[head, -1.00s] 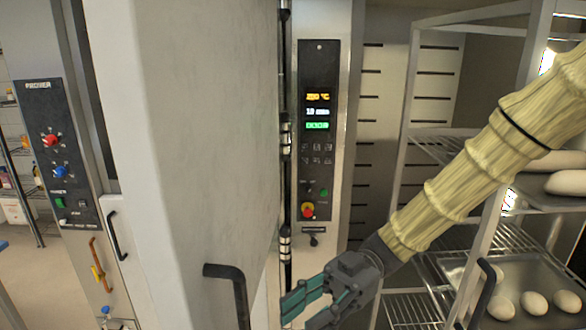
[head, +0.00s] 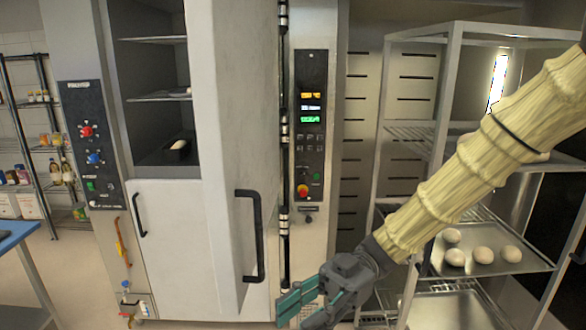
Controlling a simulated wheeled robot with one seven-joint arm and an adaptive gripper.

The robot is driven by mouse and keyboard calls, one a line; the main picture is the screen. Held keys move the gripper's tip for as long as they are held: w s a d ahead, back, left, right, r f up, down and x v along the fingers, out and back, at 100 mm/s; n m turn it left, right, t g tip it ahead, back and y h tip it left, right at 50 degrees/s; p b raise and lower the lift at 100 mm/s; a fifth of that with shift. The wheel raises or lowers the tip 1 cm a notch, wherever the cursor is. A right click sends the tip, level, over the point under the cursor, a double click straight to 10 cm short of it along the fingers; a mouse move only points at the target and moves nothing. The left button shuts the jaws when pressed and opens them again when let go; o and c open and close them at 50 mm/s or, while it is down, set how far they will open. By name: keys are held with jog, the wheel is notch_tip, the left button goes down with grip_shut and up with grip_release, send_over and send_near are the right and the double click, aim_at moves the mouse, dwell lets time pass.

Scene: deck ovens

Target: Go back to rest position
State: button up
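My gripper (head: 300,302) is at the bottom centre of the head view, at the end of my arm in its tan ribbed sleeve. It is in front of the oven's lower right side, and no object shows in its teal fingers. The fingers lie close together and are seen from the side, so their gap is hard to judge. The large oven door (head: 238,110) stands open to the left of the control panel (head: 311,110), with a black handle (head: 258,235) apart from my gripper.
A metal rack (head: 440,100) at right holds a tray (head: 500,268) with several pale dough balls. The open cabinet (head: 150,75) at left has shelves and a dark pan. A blue-topped table (head: 14,236) stands at far left. Floor shows between table and cabinet.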

jog(key=w+a+f+m+t+y+b, duration=0.1)
jog(key=w+a+f+m+t+y, duration=0.2)
jog(key=f+m+t, duration=0.4)
jog(key=w+a+f+m+t+y+b, duration=0.2)
jog(key=w+f+m+t, duration=0.25)
jog(key=f, duration=0.45)
jog(key=w+d+f+m+t+h+b, duration=0.1)
jog(key=d+f+m+t+h, duration=0.2)
jog(key=f, duration=0.7)
jog(key=w+d+f+m+t+h+b, duration=0.1)
jog(key=d+f+m+t+h, duration=0.3)
jog(key=f, duration=0.6)
jog(key=s+d+f+m+g+h+b, duration=0.1)
jog(key=s+d+f+m+h, duration=0.25)
jog(key=f, duration=0.55)
jog(key=s+d+f+m+g+h+b, duration=0.1)
jog(key=s+d+f+m+h, duration=0.15)
jog(key=s+d+f, duration=0.45)
jog(key=s+d+f+m+g+h, duration=0.1)
jog(key=s+d+f+g+h, duration=0.1)
jog(key=s+d+f, duration=0.2)
jog(key=s+d+f+m+g+h+b, duration=0.1)
jog(key=s+d+f+g+h, duration=0.1)
jog(key=s+f, duration=0.4)
jog(key=s+d+h, duration=0.1)
jog(key=s+d, duration=0.1)
jog(key=s, duration=0.1)
jog(key=shift+s+d, duration=0.3)
jog(key=shift+d, duration=0.1)
